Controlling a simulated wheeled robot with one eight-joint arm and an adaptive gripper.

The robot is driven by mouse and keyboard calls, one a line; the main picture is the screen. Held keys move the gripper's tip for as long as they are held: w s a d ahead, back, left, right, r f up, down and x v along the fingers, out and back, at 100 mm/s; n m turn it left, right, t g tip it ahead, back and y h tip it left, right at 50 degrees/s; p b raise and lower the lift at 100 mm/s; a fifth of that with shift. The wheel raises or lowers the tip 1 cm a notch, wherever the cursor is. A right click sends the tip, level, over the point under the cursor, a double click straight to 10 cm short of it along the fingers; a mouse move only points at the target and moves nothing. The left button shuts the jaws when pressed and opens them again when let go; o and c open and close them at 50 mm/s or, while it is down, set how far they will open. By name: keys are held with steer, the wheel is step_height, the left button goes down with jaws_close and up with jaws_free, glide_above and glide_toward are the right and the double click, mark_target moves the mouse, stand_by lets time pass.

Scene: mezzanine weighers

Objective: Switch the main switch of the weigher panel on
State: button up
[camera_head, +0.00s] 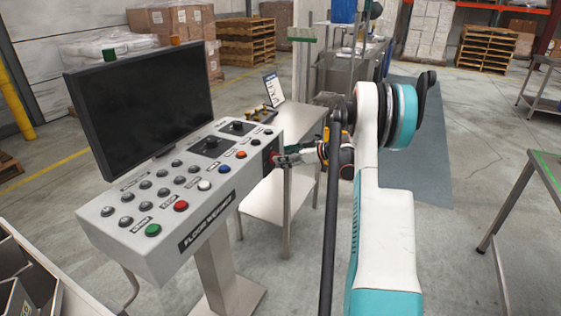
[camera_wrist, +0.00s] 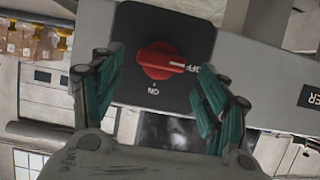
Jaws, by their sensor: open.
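The weigher panel (camera_head: 235,190) is a grey sloped console labelled as a floor weigher, on a pedestal. Its main switch is a red rotary knob (camera_wrist: 162,60) on a dark square plate (camera_wrist: 196,28), with OFF and ON marks. The knob's white line points right in the wrist view, toward OFF. ON is printed below the knob. In the head view the switch is on the panel's right end, mostly hidden by my gripper (camera_head: 288,157). In the wrist view my gripper (camera_wrist: 162,72) is open, its teal fingers on either side of the knob, with gaps showing.
A black monitor (camera_head: 140,105) stands behind the panel's buttons. Another table frame (camera_head: 508,200) is at the right. Pallets (camera_head: 250,38) are at the back. The central floor is clear.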

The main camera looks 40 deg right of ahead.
steer(key=shift+x, duration=1.15)
steer(key=c, duration=1.1)
steer(key=shift+o, duration=0.2)
steer(key=shift+w+d+f+m+y+b, duration=0.1)
steer(key=shift+d+f+m+y+b, duration=0.25)
steer(key=shift+m+y, duration=1.4)
steer(key=shift+w+d+f+m+y+b, duration=0.15)
steer(key=shift+m+y+b, duration=0.55)
steer(key=shift+m, duration=1.95)
steer(key=shift+d+f+m+y+b, duration=0.15)
steer(key=shift+f+m+y+b, duration=0.1)
steer(key=shift+m+y, duration=1.6)
steer(key=shift+r+m+h, duration=0.1)
steer(key=shift+m+h, duration=0.3)
steer(key=shift+m, duration=0.15)
